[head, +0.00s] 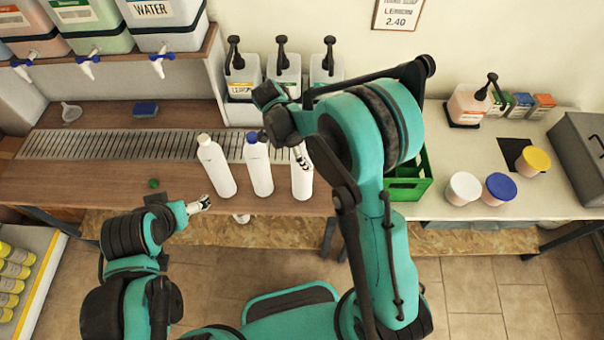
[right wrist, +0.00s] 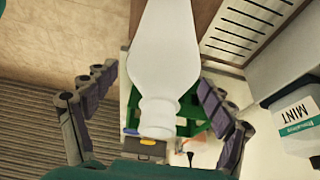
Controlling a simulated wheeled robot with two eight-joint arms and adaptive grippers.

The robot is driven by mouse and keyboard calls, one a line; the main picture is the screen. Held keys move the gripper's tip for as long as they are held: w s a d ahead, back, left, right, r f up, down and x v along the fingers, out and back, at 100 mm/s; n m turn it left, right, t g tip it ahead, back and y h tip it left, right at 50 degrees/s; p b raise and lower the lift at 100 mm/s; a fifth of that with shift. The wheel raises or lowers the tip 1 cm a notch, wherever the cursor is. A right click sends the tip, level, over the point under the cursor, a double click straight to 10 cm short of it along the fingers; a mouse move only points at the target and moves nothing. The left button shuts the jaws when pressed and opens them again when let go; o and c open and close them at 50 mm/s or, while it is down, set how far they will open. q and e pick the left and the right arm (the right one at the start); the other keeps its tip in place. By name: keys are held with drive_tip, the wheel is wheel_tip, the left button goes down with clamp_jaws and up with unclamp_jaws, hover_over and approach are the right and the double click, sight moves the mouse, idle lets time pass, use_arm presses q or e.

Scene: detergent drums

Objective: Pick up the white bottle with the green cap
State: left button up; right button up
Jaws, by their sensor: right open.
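Three white bottles stand in a row on the brown counter. The left bottle (head: 217,168) has a pale cap and the middle bottle (head: 260,172) a blue cap. The right bottle (head: 302,184) has its top hidden behind my right gripper (head: 298,152). In the right wrist view, a white bottle (right wrist: 163,60) lies between the spread fingers of my open right gripper (right wrist: 156,82); its neck looks white, and no green cap shows on it. A small green round thing, perhaps a cap (head: 153,184), lies on the counter. My left gripper (head: 203,204) is low near the front edge; its opening is unclear.
A slotted drain grate (head: 100,145) runs behind the bottles. Pump dispensers (head: 284,75) stand behind them, with tapped drums (head: 165,25) at the upper left. A green crate (head: 418,190) stands right of my right arm. Tubs (head: 463,188) stand on the pale counter.

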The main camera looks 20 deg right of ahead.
drive_tip(key=c, duration=1.2)
drive_tip(key=shift+r, duration=0.15)
